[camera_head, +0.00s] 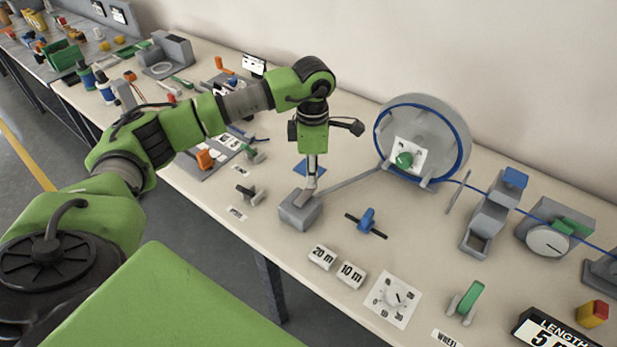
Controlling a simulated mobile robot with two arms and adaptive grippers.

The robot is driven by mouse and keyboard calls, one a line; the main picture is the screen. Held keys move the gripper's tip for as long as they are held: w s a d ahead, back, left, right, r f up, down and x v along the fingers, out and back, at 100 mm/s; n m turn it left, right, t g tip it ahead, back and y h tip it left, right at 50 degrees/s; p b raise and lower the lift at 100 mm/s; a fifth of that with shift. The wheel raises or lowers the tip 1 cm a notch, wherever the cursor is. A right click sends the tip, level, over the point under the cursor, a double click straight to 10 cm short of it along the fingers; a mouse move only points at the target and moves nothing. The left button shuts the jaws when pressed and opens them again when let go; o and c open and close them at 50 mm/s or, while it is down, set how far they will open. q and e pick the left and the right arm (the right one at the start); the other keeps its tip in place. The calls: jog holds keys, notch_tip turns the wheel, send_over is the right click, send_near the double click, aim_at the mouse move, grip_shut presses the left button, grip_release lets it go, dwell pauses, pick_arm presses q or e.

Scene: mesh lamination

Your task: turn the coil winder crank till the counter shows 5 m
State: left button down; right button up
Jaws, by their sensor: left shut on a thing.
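The coil winder's large grey reel (447,118) stands upright at the back of the bench, with blue cable around its rim. A grey bar (347,183) runs from the reel's stand to a grey block (298,214). My left gripper (311,178) points down just above this block and is shut on what looks like the crank handle there. The handle is mostly hidden by the fingers. The black length counter (531,328) at the lower right is cut off by the frame; its white display reads 5 m. My right gripper is not in view.
The blue cable runs right past a grey guide (486,222) and a dial gauge (547,240). In front lie a 20 m block (321,257), a 10 m block (351,274), a dial plate (393,299) and a green-handled lever (466,301). Tools and parts crowd the left bench.

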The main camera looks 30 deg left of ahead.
pick_arm(q)
jog(key=shift+d+m, duration=0.2)
jog(key=shift+m, duration=0.2)
jog(key=c, duration=2)
grip_release()
jog(key=shift+o, duration=0.2)
jog(key=shift+r, duration=0.1)
notch_tip(320, 180, up, 12)
jog(key=shift+f, duration=0.1)
